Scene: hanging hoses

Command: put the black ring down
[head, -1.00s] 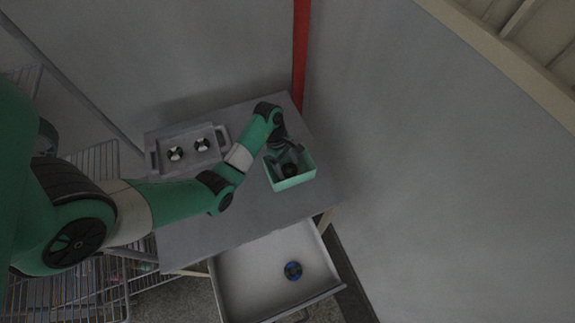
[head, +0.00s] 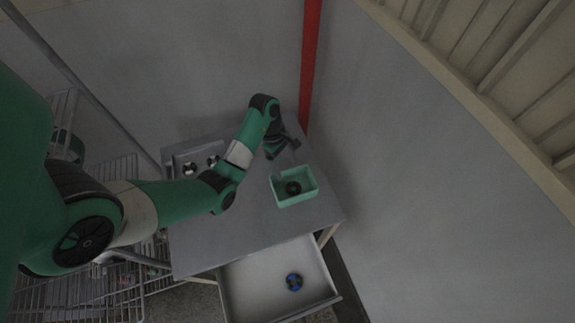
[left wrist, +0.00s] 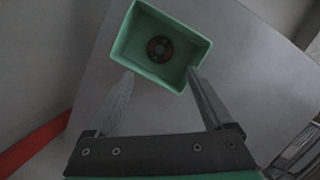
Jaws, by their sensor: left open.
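The black ring (head: 293,188) lies inside the green box (head: 297,202) on the grey table. In the left wrist view the ring (left wrist: 159,49) rests on the floor of the green box (left wrist: 196,42), near its middle, and looks dark with a reddish tint. My left gripper (head: 284,160) is raised just behind the box in the head view, apart from the ring. Its two fingers (left wrist: 160,88) are spread with nothing between them. My right gripper does not show.
A grey tray (head: 180,152) with two black-and-silver round parts (head: 190,168) stands at the table's back left. An open drawer (head: 245,290) below the front edge holds a blue-black ring (head: 294,282). A red post (head: 309,65) rises behind. The table's middle (head: 240,225) is clear.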

